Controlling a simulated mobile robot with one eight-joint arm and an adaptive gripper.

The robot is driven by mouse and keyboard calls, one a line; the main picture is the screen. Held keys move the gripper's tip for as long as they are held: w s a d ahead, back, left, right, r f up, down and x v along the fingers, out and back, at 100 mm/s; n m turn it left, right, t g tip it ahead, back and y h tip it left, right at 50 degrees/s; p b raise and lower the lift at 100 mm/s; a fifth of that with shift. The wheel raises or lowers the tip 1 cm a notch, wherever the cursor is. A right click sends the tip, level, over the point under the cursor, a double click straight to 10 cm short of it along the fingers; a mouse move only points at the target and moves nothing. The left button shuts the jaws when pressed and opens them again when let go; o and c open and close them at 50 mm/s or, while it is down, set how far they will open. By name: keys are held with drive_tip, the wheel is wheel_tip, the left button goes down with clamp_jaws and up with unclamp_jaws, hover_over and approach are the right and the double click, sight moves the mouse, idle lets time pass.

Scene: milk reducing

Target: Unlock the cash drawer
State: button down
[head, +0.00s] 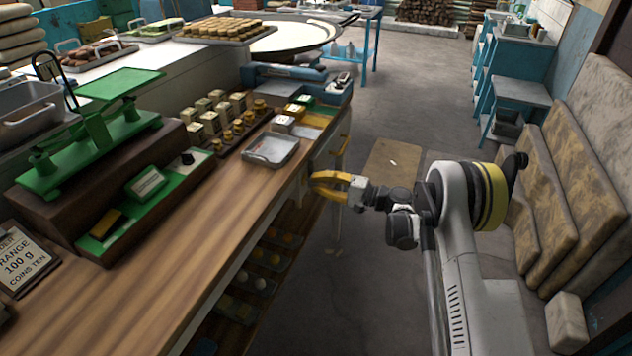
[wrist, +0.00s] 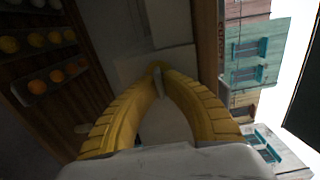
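My gripper (head: 318,184), with yellow curved fingers, is beside the counter's right side, just below its top edge. In the wrist view my gripper (wrist: 158,68) has its fingertips together. A small grey piece shows at the tips; I cannot tell whether it is a pad or a thin held object. A pale panel (wrist: 165,30) lies beyond the fingertips in the wrist view; it may be the cash drawer's front, but I cannot tell. No lock or key is clearly visible in either view.
The wooden counter (head: 185,225) carries a green scale (head: 100,130), a metal tray (head: 270,149) and several small weights. Shelves of round goods (wrist: 40,60) are under the counter. Open floor (head: 390,110) lies beyond my arm.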

drive_tip(key=c, duration=1.9)
unclamp_jaws()
drive_tip(key=shift+o, duration=0.2)
drive_tip(key=v, duration=1.2)
drive_tip(key=shift+r, duration=0.1)
